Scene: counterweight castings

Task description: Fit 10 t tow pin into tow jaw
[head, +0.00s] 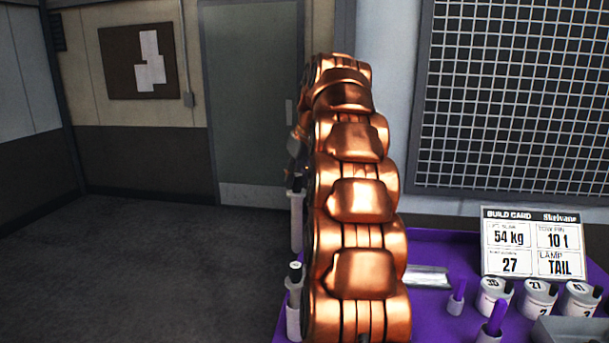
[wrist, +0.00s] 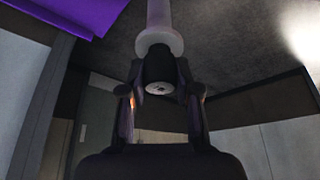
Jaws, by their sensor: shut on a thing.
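My gripper (wrist: 163,92) is shut on the black head of a pale pin (wrist: 159,43) in the wrist view. The pin has a wide collar and a shaft that runs out of the top of the picture. Marks on its head are too small to read. In the head view a pale pin (head: 296,222) hangs upright at the left edge of my arm, which hides most of my gripper. Below it a second pale pin (head: 294,312) with a black top stands at the bench's left edge. I cannot make out the tow jaw.
The purple bench (head: 455,250) bears a build card (head: 532,243) reading 54 kg, 10 t, 27 and TAIL. Several numbered pots (head: 538,300), purple pegs (head: 456,298) and a silvery piece (head: 428,277) are on it. Open floor (head: 150,260) lies to the left.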

